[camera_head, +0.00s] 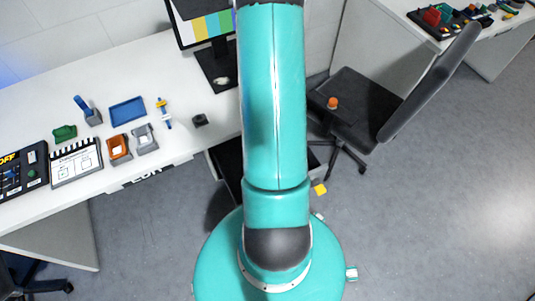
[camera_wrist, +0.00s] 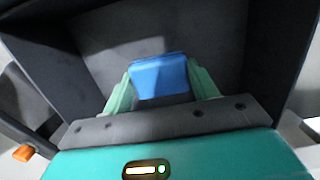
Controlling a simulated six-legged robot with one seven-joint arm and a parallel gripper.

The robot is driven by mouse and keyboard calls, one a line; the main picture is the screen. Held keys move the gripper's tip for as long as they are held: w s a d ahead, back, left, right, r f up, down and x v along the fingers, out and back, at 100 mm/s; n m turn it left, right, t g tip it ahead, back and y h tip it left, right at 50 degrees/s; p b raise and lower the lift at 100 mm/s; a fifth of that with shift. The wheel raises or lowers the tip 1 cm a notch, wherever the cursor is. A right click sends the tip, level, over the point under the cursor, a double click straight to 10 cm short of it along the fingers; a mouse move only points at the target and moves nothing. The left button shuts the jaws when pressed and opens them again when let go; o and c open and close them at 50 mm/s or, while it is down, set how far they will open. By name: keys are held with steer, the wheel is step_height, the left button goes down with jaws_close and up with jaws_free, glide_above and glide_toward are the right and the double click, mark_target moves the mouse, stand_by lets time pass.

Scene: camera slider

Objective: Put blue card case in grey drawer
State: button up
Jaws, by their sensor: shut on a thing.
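The blue card case (camera_wrist: 158,72) is held between the pale green fingers of my gripper (camera_wrist: 160,82) in the wrist view. My gripper is shut on it. The case is over or within the dark grey drawer (camera_wrist: 215,30), whose walls rise around it; I cannot tell whether it touches the drawer floor. In the head view the open drawer (camera_head: 226,160) shows as a dark box below the front edge of the desk. My teal arm covers part of it and hides my gripper and the case there.
The white desk (camera_head: 185,75) carries a monitor (camera_head: 210,35), a blue tray (camera_head: 127,110), a clapperboard (camera_head: 75,160), and orange and grey holders. Open floor lies at the right.

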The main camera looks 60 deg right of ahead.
steer(key=shift+f, duration=3.35)
steer(key=shift+f, duration=0.45)
steer(key=o, duration=1.2)
steer(key=shift+c, duration=0.2)
steer(key=shift+r, duration=0.1)
steer(key=shift+r, duration=1.45)
steer(key=shift+r, duration=2)
